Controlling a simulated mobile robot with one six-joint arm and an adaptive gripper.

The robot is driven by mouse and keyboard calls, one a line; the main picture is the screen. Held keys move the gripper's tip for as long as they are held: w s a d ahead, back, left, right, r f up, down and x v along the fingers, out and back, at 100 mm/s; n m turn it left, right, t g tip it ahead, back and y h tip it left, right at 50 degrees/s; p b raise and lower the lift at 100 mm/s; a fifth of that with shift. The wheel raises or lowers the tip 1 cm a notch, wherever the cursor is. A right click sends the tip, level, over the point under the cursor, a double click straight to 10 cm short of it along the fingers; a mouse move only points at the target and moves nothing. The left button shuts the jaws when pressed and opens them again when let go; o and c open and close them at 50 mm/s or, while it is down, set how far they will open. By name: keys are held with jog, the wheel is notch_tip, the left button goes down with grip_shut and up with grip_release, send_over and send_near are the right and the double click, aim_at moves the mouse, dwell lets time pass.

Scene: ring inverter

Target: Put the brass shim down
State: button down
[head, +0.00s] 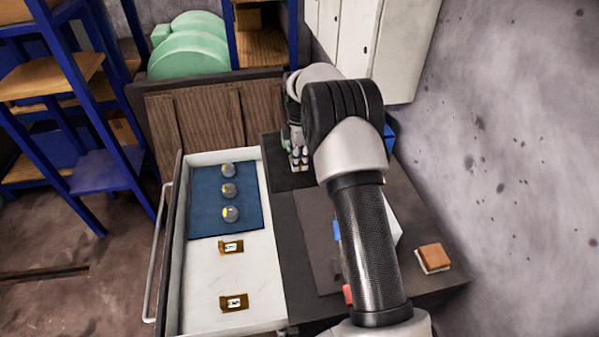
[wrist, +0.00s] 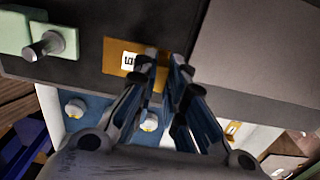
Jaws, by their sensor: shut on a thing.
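A brass shim (wrist: 121,57) with a white printed label shows at my fingertips in the wrist view. My gripper (wrist: 164,62) is shut on its right edge. The dark worktop (wrist: 225,78) lies behind the shim; I cannot tell whether the shim touches it. In the head view my gripper (head: 299,160) is at the worktop's far left, beside the open drawer, and my arm hides much of the area. The held shim is not clear there. Two other brass shims, a nearer one (head: 234,302) and a farther one (head: 231,247), lie flat in the drawer.
The white drawer (head: 205,290) holds a blue mat (head: 205,215) with three round grey-and-yellow pieces (head: 229,189). A green block with a metal shaft (wrist: 46,46) stands left of the shim. A brown block (head: 433,257) sits at the worktop's right. A grey mat (head: 311,225) lies mid-worktop.

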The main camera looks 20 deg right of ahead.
notch_tip(320, 180, down, 4)
jog(key=shift+f+b, duration=0.2)
jog(key=shift+b, duration=0.2)
jog(key=shift+f, duration=0.1)
jog(key=c, duration=1.6)
grip_release()
jog(key=shift+f, duration=0.1)
jog(key=shift+c, duration=0.2)
